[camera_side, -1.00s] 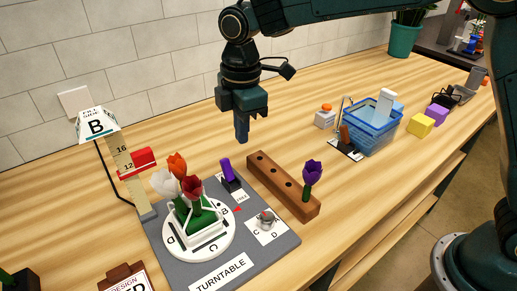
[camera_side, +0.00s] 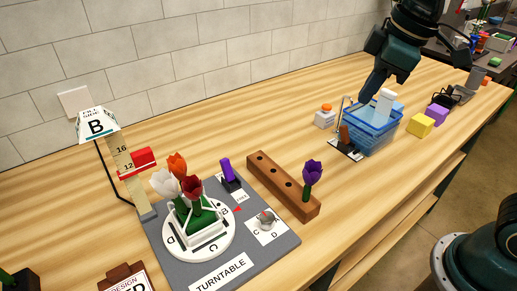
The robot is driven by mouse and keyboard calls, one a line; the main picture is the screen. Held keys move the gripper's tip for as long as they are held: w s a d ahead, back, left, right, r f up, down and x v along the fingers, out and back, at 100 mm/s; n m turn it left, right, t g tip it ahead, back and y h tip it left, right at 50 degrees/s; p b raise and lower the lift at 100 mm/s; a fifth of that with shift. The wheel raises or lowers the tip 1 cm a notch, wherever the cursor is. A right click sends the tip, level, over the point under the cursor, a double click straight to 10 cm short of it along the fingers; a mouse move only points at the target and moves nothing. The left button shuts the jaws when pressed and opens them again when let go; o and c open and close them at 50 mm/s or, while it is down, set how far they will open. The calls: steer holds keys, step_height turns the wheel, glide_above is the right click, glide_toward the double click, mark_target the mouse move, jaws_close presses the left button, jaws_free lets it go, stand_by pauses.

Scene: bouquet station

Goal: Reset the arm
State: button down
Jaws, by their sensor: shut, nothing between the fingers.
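My gripper (camera_side: 369,93) is at the upper right, shut and empty. Its fingers point down and to the left, close to the blue basket (camera_side: 372,135) in the picture. I cannot tell the gap between them. On the turntable (camera_side: 230,267), a white planter (camera_side: 199,233) holds a white, an orange and a red flower (camera_side: 192,188). A purple flower (camera_side: 312,173) stands in the brown wooden block (camera_side: 275,184), whose other visible holes are empty.
The counter's middle is clear.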

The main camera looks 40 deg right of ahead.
steer(key=s+d+f+m+t, duration=0.1)
steer(key=s+d+m, duration=0.2)
steer(key=s, duration=0.3)
steer(key=s+d+f+m+t, duration=0.1)
steer(key=s+d+f+m, duration=0.1)
steer(key=s, duration=0.4)
steer(key=shift+s+d+f+m+h, duration=0.15)
steer(key=shift+s+d+m+h, duration=0.25)
steer(key=shift+m, duration=0.5)
